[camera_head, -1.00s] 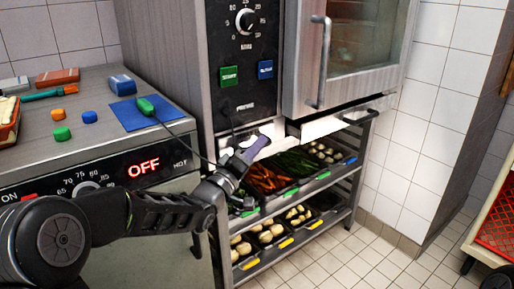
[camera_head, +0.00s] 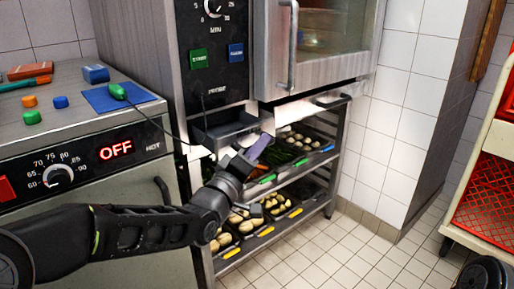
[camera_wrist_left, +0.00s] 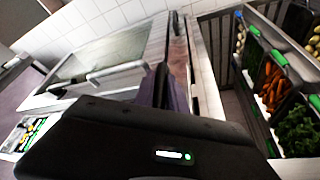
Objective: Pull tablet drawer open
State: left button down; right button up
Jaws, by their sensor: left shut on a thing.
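The tablet drawer (camera_head: 228,127) is the small grey drawer under the oven's control panel in the head view. It stands partly out, and its dark inside shows. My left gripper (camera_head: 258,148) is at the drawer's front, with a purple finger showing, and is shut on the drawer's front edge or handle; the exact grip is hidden. In the left wrist view the dark body of my left gripper (camera_wrist_left: 165,115) fills the lower middle and hides much of the drawer. My right gripper is not in view.
A rack with vegetable trays (camera_head: 285,160) stands below the drawer. The oven door (camera_head: 325,40) with its vertical handle is above right. A counter (camera_head: 60,125) with a blue mat (camera_head: 118,97) and green probe is left. A red crate cart (camera_head: 490,190) stands right; the floor between is clear.

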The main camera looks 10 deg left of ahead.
pick_arm(q)
jog(key=c, duration=1.4)
grip_release()
jog(key=shift+o, duration=0.2)
jog(key=p+v, duration=0.1)
jog(key=v, duration=0.7)
jog(key=shift+w, duration=0.1)
